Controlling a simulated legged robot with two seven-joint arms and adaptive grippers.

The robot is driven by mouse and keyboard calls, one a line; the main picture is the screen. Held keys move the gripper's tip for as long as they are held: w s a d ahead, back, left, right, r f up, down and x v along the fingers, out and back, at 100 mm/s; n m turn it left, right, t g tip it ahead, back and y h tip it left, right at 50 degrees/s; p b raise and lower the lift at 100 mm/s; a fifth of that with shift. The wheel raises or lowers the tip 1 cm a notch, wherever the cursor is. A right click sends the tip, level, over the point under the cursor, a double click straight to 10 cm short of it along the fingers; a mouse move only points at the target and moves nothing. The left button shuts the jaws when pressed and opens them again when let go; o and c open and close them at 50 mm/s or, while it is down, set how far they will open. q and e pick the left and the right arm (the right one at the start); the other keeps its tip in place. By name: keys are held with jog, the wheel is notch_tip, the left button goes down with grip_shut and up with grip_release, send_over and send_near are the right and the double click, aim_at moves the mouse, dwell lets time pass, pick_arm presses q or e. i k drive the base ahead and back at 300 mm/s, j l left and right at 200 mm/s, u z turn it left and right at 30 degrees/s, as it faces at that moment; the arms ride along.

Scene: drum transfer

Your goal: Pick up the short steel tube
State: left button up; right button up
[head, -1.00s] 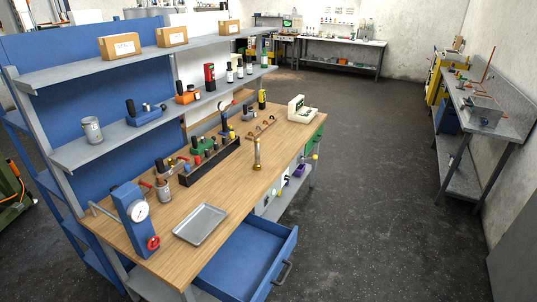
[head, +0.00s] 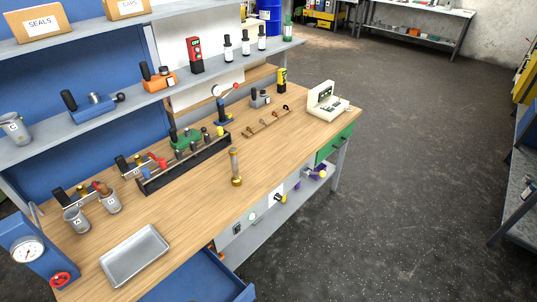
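Neither of my grippers is in view.
An empty metal tray (head: 134,256) lies at the front left of the bench, near a blue press with a gauge (head: 28,250). A blue drawer (head: 190,282) stands open below the front edge. A shelf (head: 150,100) overhangs the bench's back. Bare wood surrounds the upright piece.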

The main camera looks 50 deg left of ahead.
aim_at(237, 181)
jog(key=i+u, duration=0.4)
jog(key=i+l+u, duration=0.1)
jog(key=i+u, duration=0.25)
jog(key=i+l+u, duration=0.2)
jog(key=u, duration=0.2)
jog(key=i+l+u, duration=0.4)
